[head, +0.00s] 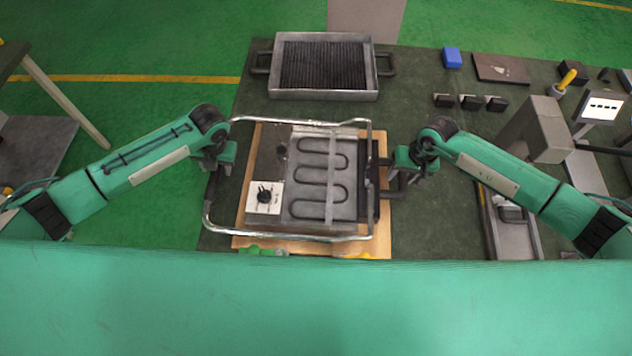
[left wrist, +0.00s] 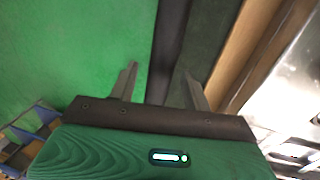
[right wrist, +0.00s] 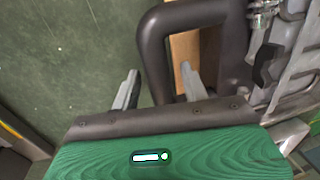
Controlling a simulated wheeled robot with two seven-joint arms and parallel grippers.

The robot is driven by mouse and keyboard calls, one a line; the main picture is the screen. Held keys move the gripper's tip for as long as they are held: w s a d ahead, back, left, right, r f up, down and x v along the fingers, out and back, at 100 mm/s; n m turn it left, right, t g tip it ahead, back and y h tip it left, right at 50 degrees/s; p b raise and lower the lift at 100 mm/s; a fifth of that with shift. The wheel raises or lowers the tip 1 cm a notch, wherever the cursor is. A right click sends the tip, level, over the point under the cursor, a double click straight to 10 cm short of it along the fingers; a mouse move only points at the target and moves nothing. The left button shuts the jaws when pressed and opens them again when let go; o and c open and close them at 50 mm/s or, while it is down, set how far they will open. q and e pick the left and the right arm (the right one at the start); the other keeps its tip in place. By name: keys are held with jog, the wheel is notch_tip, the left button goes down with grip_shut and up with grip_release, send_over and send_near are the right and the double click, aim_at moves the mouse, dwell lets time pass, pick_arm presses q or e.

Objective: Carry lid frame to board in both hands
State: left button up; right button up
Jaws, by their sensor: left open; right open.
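The lid frame, a bent chrome tube loop (head: 290,238) with dark side handles, lies over the wooden board (head: 246,243). On the board inside the loop is a grey heating unit with a winding element (head: 312,205) and a white dial plate (head: 264,197). My left gripper (head: 216,172) is open at the frame's left side; in the left wrist view a dark bar (left wrist: 167,50) runs between its fingers, and I cannot tell if it is the handle or the table edge. My right gripper (head: 397,182) is open; in the right wrist view one leg of the dark handle (right wrist: 154,62) stands between its fingers.
A grey tray with a black ribbed grill (head: 324,65) stands behind. A blue block (head: 452,58), a dark plate (head: 500,68) and small black blocks (head: 470,102) are at the back right. A grey machine (head: 540,130) and a narrow tray (head: 512,235) stand right.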

jog(key=shift+d+r, duration=0.1)
jog(key=shift+r, duration=0.2)
pick_arm(q)
notch_tip(320, 180, up, 10)
jog(key=d, duration=0.2)
pick_arm(e)
notch_tip(320, 180, up, 11)
jog(key=d, duration=0.2)
pick_arm(q)
jog(key=shift+s, duration=0.2)
pick_arm(e)
jog(key=shift+s+d, duration=0.1)
